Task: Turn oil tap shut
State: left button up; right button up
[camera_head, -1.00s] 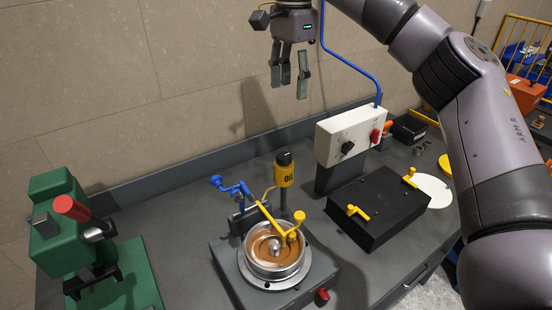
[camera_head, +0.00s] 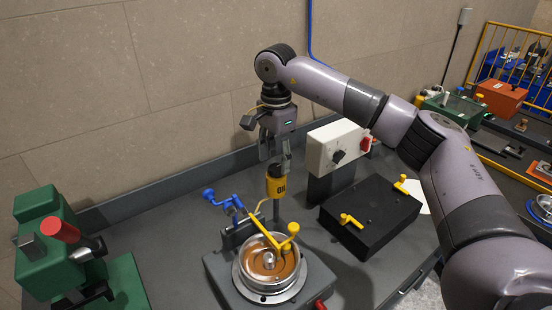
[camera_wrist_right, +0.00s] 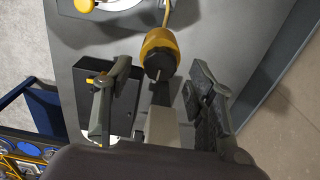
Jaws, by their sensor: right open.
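The yellow oil bottle (camera_head: 276,187) marked "OIL" stands above the round metal pan (camera_head: 270,272) with brown liquid. Its dark cap is the tap and shows in the right wrist view as a black knob (camera_wrist_right: 159,63) on the yellow bottle (camera_wrist_right: 160,42). My right gripper (camera_head: 275,163) is above the bottle, pointing down, with its fingers around or just over the cap; the head view does not show exactly which. In the right wrist view the fingers (camera_wrist_right: 158,88) are spread apart with the knob between and beyond them. My left gripper is not in view.
A white control box (camera_head: 335,146) stands right behind the bottle. A black box (camera_head: 368,216) with yellow handles lies to the right. A blue-handled lever (camera_head: 211,194) and a yellow arm (camera_head: 262,228) are near the pan. A green press (camera_head: 48,240) stands at left.

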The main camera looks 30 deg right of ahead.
jog(key=shift+f, duration=1.1)
jog(key=c, duration=1.1)
jog(key=shift+c, duration=0.2)
